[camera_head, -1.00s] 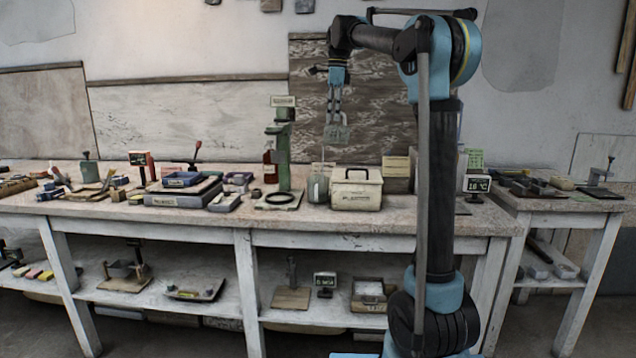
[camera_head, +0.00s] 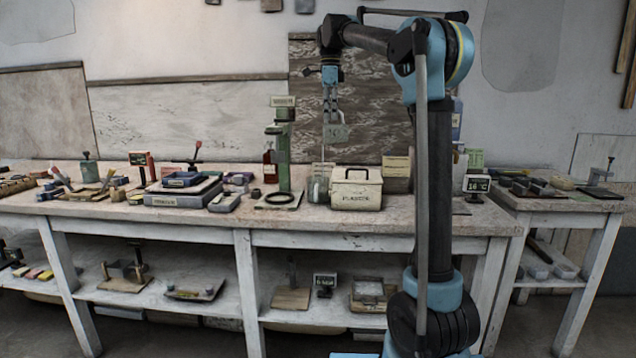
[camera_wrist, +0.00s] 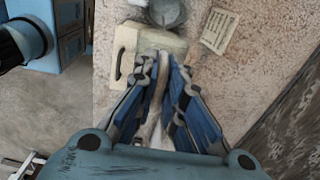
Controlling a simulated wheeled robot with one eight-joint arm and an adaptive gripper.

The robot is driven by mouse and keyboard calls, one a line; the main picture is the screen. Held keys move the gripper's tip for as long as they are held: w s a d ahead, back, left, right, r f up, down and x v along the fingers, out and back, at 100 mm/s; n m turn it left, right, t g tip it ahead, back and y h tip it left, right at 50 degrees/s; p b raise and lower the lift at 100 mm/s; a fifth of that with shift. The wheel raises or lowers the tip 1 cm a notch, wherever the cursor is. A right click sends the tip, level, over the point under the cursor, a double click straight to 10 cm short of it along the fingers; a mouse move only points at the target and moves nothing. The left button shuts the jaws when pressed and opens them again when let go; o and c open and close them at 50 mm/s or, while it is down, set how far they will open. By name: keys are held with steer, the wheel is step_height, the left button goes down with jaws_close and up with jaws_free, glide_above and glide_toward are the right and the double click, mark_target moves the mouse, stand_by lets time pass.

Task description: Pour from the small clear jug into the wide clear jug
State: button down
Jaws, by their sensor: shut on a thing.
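My gripper (camera_head: 331,112) is shut on the small clear jug (camera_head: 336,134) and holds it high above the table. The jug looks grey-green and roughly upright; its contents cannot be made out. The wide clear jug (camera_head: 320,186) stands on the table below, just left of a cream box, partly hidden by a thin upright card. In the wrist view the wide jug's round top (camera_wrist: 167,12) shows beyond the fingers (camera_wrist: 163,75).
The cream lidded plaster box (camera_head: 357,190) with a dark handle stands directly right of the wide jug. A green stand (camera_head: 283,160) with a black ring base is to its left, with a red bottle (camera_head: 270,165) behind. The tabletop in front is narrow but clear.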

steer(key=shift+a+r+h, duration=0.1)
steer(key=shift+a+h, duration=0.4)
stand_by(0.7)
steer(key=shift+a+h, duration=0.5)
steer(key=shift+a, duration=0.05)
steer(key=shift+a, duration=0.1)
stand_by(0.3)
steer(key=shift+a+h, duration=0.45)
steer(key=shift+h, duration=0.05)
steer(key=shift+d, duration=0.1)
